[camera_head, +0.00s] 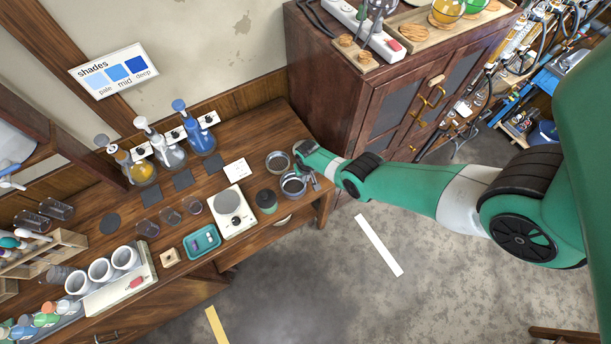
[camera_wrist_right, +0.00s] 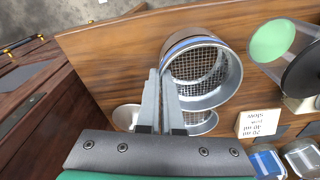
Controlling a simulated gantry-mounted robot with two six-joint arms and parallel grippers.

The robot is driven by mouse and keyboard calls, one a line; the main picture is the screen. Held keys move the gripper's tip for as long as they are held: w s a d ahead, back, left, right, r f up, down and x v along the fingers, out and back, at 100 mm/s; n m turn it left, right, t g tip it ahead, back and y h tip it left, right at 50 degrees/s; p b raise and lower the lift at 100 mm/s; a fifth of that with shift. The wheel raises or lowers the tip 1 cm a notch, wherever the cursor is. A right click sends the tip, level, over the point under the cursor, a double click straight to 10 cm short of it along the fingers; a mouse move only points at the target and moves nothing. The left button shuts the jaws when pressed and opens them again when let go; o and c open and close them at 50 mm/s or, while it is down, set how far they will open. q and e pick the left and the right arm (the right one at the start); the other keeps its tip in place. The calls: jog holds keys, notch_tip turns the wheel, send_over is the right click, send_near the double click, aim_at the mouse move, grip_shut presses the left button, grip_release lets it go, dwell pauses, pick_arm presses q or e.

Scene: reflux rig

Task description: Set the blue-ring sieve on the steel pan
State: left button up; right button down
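The blue-ring sieve (camera_wrist_right: 232,72) is a round metal ring with wire mesh and a blue band; in the head view it shows as a round metal rim (camera_head: 293,185) near the right end of the bench. My right gripper (camera_wrist_right: 159,75) straddles its near wall, with the fingers close together and the sieve apparently pinched and raised. A second round metal vessel (camera_head: 279,161) sits just behind it; its wrist-view part (camera_wrist_right: 203,127) is half hidden and shows mesh. A pale shallow dish (camera_wrist_right: 125,117) lies left of it, partly behind the fingers. I cannot tell which is the steel pan.
A card (camera_head: 236,169) lies behind. Flasks (camera_head: 201,138) line the wall. The bench's right edge is close to my gripper; a wooden cabinet (camera_head: 340,90) stands beyond.

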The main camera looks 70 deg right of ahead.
jog(key=shift+f, duration=0.1)
jog(key=c, duration=1)
grip_release()
notch_tip(320, 180, up, 9)
jog(key=p, duration=0.9)
jog(key=shift+r, duration=0.2)
jog(key=shift+f, duration=0.2)
